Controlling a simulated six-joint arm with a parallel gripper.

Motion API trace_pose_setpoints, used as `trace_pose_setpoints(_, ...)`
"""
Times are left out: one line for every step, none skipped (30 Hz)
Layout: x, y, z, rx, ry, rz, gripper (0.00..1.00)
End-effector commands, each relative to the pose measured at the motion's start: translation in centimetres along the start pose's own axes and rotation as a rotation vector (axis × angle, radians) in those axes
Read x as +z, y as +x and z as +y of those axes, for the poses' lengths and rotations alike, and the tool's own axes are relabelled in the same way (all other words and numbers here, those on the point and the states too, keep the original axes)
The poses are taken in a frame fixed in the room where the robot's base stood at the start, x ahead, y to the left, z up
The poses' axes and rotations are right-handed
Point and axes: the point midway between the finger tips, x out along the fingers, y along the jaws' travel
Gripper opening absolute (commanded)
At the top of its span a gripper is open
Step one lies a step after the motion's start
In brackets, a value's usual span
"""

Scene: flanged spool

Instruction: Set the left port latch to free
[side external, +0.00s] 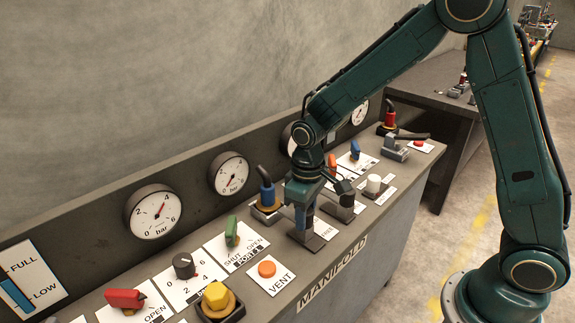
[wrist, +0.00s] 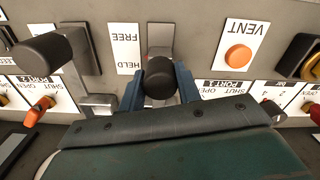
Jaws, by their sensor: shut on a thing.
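The left port latch (wrist: 160,78) has a round black knob on a lever over a grey base plate. In the wrist view its knob lies nearest the HELD end of the label plate (wrist: 127,48), with FREE farther up the picture. My gripper (wrist: 161,88) has its blue fingers on both sides of the knob and is shut on it. In the side external view my gripper (side external: 304,212) reaches down over the latch base (side external: 306,240), and the fingers hide most of the lever.
A second black-knobbed latch (wrist: 45,50) stands close to the left in the wrist view. The orange VENT button (side external: 267,269) and green port handle (side external: 232,231) are nearby. A blue-topped lever (side external: 266,188) stands behind, with gauges (side external: 153,212) along the back panel.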

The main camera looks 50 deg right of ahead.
Motion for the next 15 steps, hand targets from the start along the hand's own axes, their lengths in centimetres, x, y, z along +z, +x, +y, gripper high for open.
trace_pose_setpoints(0.7,-0.1,-0.2,0.000,-0.001,0.000,0.00)
trace_pose_setpoints(1.0,-0.1,-0.3,0.000,-0.001,0.001,0.00)
trace_pose_setpoints(1.5,-0.1,-0.5,0.000,-0.001,0.001,0.00)
trace_pose_setpoints(1.8,-0.1,-0.6,0.000,-0.001,0.001,0.00)
trace_pose_setpoints(2.1,-0.1,-0.6,0.000,-0.001,0.000,0.00)
trace_pose_setpoints(2.4,-0.1,-0.7,0.000,-0.001,0.001,0.00)
trace_pose_setpoints(2.6,-0.1,-0.8,0.000,-0.001,0.001,0.00)
trace_pose_setpoints(2.7,-0.1,-0.8,0.000,0.000,0.002,0.00)
trace_pose_setpoints(2.9,-0.1,-0.8,0.000,0.000,0.001,0.00)
trace_pose_setpoints(3.0,-0.1,-0.8,0.000,0.000,0.001,0.00)
trace_pose_setpoints(3.0,-0.1,-0.8,-0.001,0.000,0.000,0.00)
trace_pose_setpoints(3.1,-0.1,-0.9,-0.001,0.000,-0.001,0.00)
trace_pose_setpoints(3.1,-0.1,-0.9,-0.001,0.000,-0.002,0.00)
trace_pose_setpoints(3.1,-0.1,-0.9,-0.001,0.000,-0.003,0.00)
trace_pose_setpoints(3.1,-0.1,-0.9,-0.001,-0.001,-0.004,0.00)
